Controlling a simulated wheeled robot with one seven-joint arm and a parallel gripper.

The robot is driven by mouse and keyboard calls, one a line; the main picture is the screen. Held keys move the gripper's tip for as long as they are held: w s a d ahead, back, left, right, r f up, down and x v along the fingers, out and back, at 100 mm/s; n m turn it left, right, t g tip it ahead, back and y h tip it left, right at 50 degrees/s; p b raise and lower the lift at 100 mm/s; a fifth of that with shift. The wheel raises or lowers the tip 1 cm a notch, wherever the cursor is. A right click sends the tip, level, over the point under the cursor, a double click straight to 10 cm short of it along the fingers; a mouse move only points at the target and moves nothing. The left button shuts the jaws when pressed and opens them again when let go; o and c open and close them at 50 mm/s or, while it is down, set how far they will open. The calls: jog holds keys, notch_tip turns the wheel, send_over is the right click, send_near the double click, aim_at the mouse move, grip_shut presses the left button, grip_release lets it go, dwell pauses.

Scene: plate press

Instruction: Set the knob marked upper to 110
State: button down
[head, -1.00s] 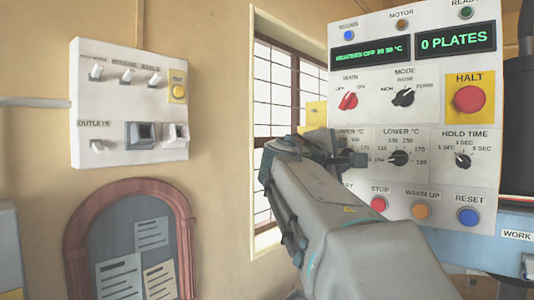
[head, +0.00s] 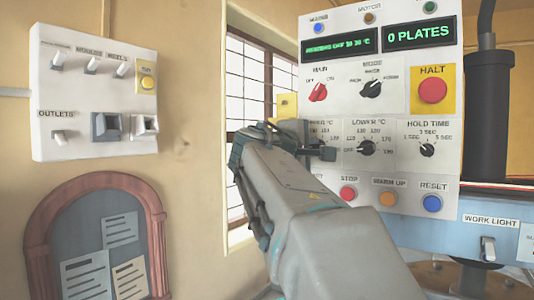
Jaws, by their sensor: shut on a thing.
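The white control panel (head: 405,140) stands at the right in the head view. Its UPPER °C dial (head: 326,125) is at the left of the knob row, with the start of its label covered. My gripper (head: 318,147) is at this dial, its fingers shut on the upper knob. The knob itself is hidden behind the fingers and my arm, so its pointer setting cannot be read. Part of the dial's scale shows beside and above the fingers, too blurred to read surely.
The LOWER °C knob (head: 366,148) is close right of my gripper, with the HOLD TIME knob (head: 428,150) beyond. The MAIN knob (head: 317,92) and MODE knob (head: 371,89) are above. The red HALT button (head: 432,90) is upper right. Several buttons run below. A switch box (head: 95,95) hangs left.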

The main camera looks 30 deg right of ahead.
jog(key=shift+f+m+b, duration=0.1)
jog(key=shift+m+b, duration=2.95)
jog(key=shift+m, duration=0.15)
jog(key=c, duration=1.5)
grip_release()
jog(key=shift+o, duration=0.2)
jog(key=shift+a, duration=0.1)
jog(key=b+v, duration=0.1)
jog(key=v, duration=1.2)
jog(key=shift+s+a+b, duration=0.25)
jog(key=shift+b, duration=0.1)
